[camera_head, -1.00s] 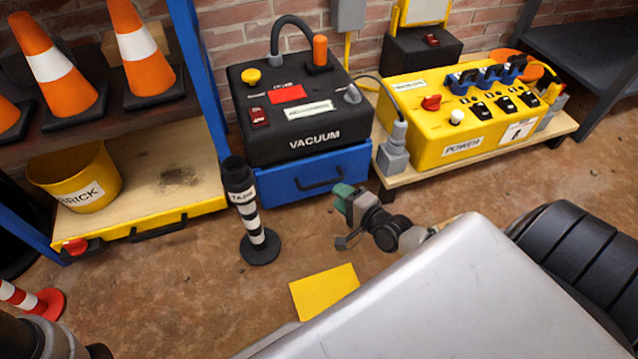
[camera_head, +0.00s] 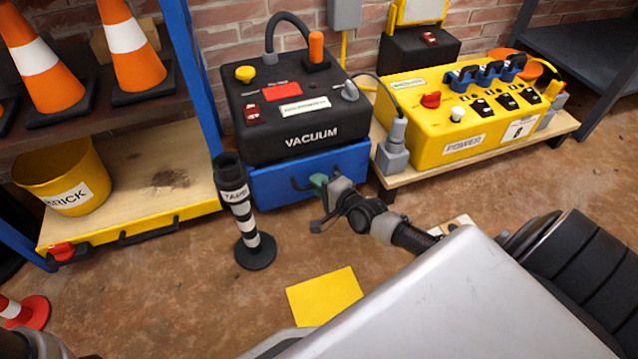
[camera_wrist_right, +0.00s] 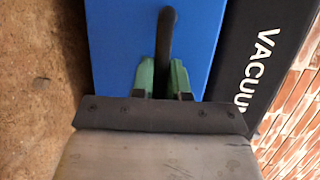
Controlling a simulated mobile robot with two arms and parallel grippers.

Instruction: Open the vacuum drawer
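The drawer looks closed, flush under the unit. My right gripper (camera_head: 318,183) has green fingers and reaches the right part of the handle. In the right wrist view, the blue drawer front (camera_wrist_right: 120,45) fills the middle, and the black handle (camera_wrist_right: 166,35) runs between the green fingers (camera_wrist_right: 162,78). The fingers lie close on both sides of the bar, with hardly any gap showing. My left gripper is out of view.
A black-and-white striped post (camera_head: 243,212) stands on the floor left of the drawer. A yellow power box (camera_head: 460,110) sits on a low wooden platform (camera_head: 420,178) to the right. A yellow sheet (camera_head: 325,296) lies on the floor.

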